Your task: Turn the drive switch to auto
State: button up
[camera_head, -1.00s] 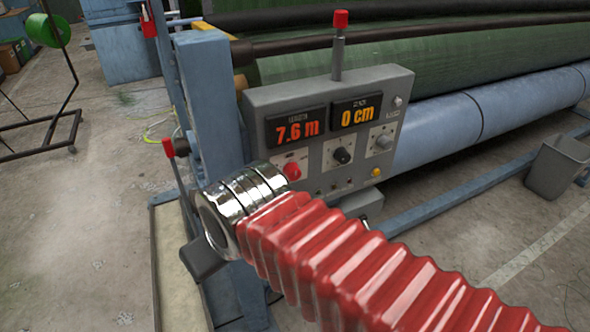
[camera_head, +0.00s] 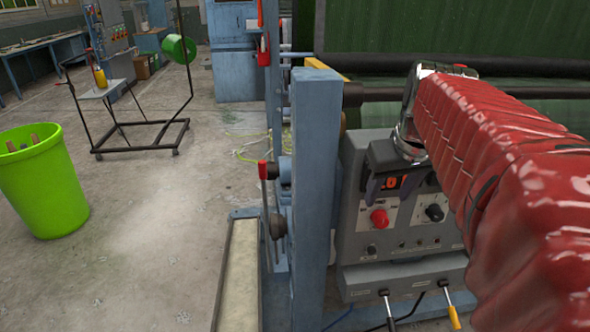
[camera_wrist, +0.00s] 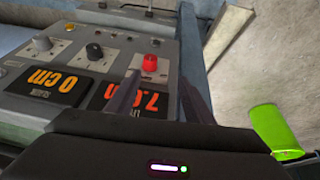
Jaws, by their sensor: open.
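The grey control panel (camera_head: 350,240) carries a red knob (camera_head: 379,217) and a black knob (camera_head: 434,212). The wrist view shows the red knob (camera_wrist: 150,63), the black knob (camera_wrist: 94,51) and a grey knob (camera_wrist: 42,42) in a row. Their labels are too small to read, so I cannot tell which is the drive switch. My gripper (camera_head: 392,186) is open and empty in front of the panel's lit displays, just above the red knob. In the wrist view its fingers (camera_wrist: 158,82) stand apart, with the red knob beyond and between their tips. My arm hides the panel's right side.
A blue post (camera_head: 316,190) stands close left of the panel. A lower box has a black-handled lever (camera_head: 388,312) and a yellow-handled lever (camera_head: 452,312). A green bin (camera_head: 42,185) and a wheeled frame (camera_head: 140,135) stand left; the floor between is clear.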

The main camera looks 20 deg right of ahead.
aim_at(383, 218)
jog(key=shift+s+d+r, duration=0.1)
jog(key=shift+d+r, duration=0.05)
jog(key=shift+d, duration=0.45)
jog(key=shift+d+r, duration=0.1)
jog(key=shift+d, duration=0.45)
jog(key=shift+f, duration=0.1)
jog(key=x, duration=1.3)
jog(key=shift+f, duration=0.3)
jog(key=shift+d, duration=0.1)
jog(key=c, duration=1)
